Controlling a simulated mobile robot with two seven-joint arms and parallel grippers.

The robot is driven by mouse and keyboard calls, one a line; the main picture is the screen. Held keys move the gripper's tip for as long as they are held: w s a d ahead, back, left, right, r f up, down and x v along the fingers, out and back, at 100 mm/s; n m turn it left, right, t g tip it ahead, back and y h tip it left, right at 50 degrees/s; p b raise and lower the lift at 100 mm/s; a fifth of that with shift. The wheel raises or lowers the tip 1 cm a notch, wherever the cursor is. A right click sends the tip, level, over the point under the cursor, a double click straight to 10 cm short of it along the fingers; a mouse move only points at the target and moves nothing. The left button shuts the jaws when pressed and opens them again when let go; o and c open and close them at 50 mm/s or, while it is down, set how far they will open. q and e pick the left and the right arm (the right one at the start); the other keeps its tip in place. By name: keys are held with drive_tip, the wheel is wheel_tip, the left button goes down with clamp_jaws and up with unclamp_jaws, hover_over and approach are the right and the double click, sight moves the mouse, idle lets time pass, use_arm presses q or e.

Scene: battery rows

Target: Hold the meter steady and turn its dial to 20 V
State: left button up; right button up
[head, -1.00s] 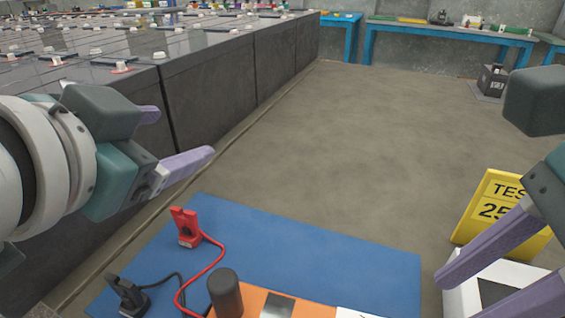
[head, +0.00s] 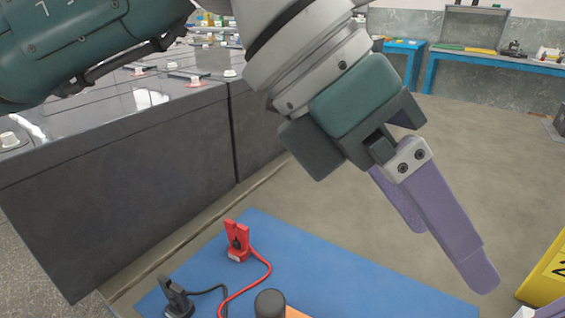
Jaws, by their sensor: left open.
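Only a sliver of an orange thing (head: 296,313), perhaps the meter, shows at the bottom edge of the head view. A dark upright cylinder (head: 270,304) stands beside it; I cannot tell whether it is the dial. No dial markings are in view. My left gripper (head: 450,253) is open and empty, with purple fingers pointing down and right. It is above the right part of the blue mat (head: 350,270) and the floor, up and right of the orange thing. My right gripper is not clearly in view.
A red clip (head: 237,240) with a red lead and a black clip (head: 175,297) with a black lead are on the mat. A yellow sign (head: 548,272) stands at the right edge. Dark battery cabinets (head: 120,180) line the left. Floor beyond the mat is clear.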

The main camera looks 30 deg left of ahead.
use_arm(q)
drive_tip(key=s+a+f+m+g+y, duration=0.1)
drive_tip(key=s+a+f+y, duration=0.1)
drive_tip(key=a+f+y, duration=0.35)
drive_tip(key=m+y, duration=0.1)
drive_tip(key=y, duration=0.2)
hover_over(272, 317)
drive_tip(key=w, duration=0.1)
drive_tip(key=shift+w+a+f+g+h, duration=0.1)
drive_tip(key=shift+a+f+g+h, duration=0.1)
drive_tip(key=shift+f, duration=0.3)
drive_tip(key=shift+w+a+f+g+h, duration=0.1)
drive_tip(key=shift+a+f, duration=0.05)
drive_tip(key=shift+f, duration=0.3)
wheel_tip(272, 317, down, 10)
drive_tip(key=shift+a+r, duration=0.1)
clamp_jaws()
use_arm(e)
drive_tip(key=o, duration=0.3)
